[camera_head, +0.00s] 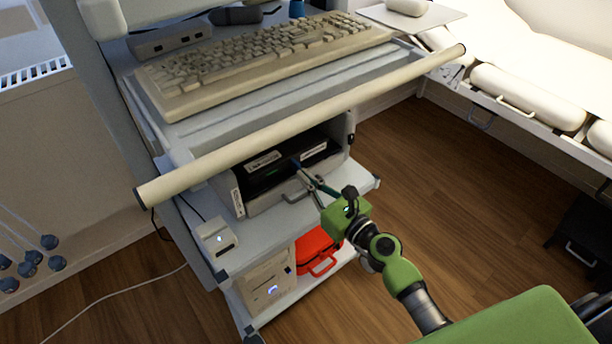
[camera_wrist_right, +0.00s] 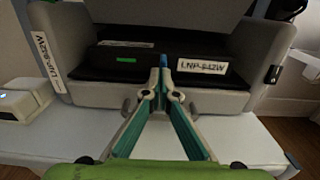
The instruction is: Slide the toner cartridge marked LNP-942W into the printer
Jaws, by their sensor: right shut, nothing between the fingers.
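The grey printer (camera_head: 270,203) sits on the cart's middle shelf with its front bay open. It fills the right wrist view (camera_wrist_right: 225,101), where its left wall bears a label reading LNP-942W. A black toner cartridge (camera_wrist_right: 110,72) lies inside the bay, also seen in the head view (camera_head: 270,179). Its right label reads LNP-942W; a second label and a green mark are on its left part. My right gripper (camera_wrist_right: 163,72) is shut and empty, its tips at the cartridge's front middle; contact cannot be told. It reaches in from the right in the head view (camera_head: 297,167).
A handle bar (camera_head: 300,125) and a keyboard (camera_head: 265,62) are above the printer. A small white device (camera_head: 215,237) stands left of it. A red case (camera_head: 316,252) and a beige box (camera_head: 265,283) are below. Wooden floor (camera_head: 440,185) is clear to the right.

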